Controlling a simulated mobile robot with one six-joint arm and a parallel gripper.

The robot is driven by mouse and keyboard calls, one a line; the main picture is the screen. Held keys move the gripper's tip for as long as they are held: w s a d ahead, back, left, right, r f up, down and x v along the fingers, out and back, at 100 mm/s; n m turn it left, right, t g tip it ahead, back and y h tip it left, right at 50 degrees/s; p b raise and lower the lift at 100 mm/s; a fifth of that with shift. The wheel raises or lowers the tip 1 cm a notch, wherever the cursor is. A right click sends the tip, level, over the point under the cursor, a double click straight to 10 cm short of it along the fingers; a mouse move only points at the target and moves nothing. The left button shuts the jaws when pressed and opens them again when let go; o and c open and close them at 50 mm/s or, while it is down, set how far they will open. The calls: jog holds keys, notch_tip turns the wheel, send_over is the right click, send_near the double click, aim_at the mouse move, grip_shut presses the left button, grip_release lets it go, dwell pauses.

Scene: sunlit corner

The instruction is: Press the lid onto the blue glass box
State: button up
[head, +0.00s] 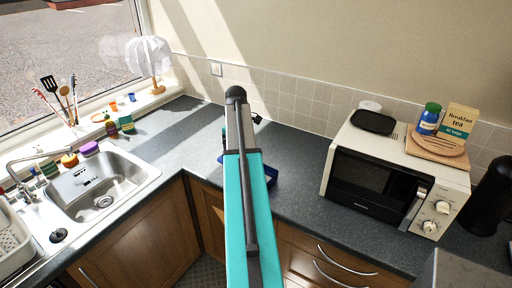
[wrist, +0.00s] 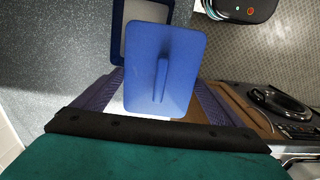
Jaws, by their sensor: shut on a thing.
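A blue lid (wrist: 180,45), a rounded rectangle with a raised bar handle on its face, is in the wrist view between the two purple-blue fingers of my gripper (wrist: 161,84). The gripper is shut on the lid, the fingers at its left and right sides. The blue glass box (wrist: 117,35) shows behind the lid at the top, with a blue rim and a pale inside; the lid hides much of it. The lid is set off from the box's outline. In the head view, part of the blue box (head: 271,174) shows on the counter, right of my arm, which hides my gripper.
A microwave (head: 372,175) stands to the right, with a tea box (head: 459,121) and blue jar (head: 428,121) on top. A sink (head: 100,185) is at left. The counter's front edge is close to the box.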

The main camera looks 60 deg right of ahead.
jog(key=shift+m, duration=0.4)
jog(key=s+d, duration=0.2)
jog(key=s+d+r+p, duration=0.1)
jog(key=s+d, duration=0.2)
jog(key=shift+s+r, duration=0.15)
jog(key=shift+s, duration=0.15)
notch_tip(320, 180, down, 7)
jog(key=b, duration=0.1)
jog(key=shift+r, duration=0.2)
dwell(0.3)
jog(key=shift+f, duration=0.6)
dwell(3.5)
jog(key=o, duration=0.8)
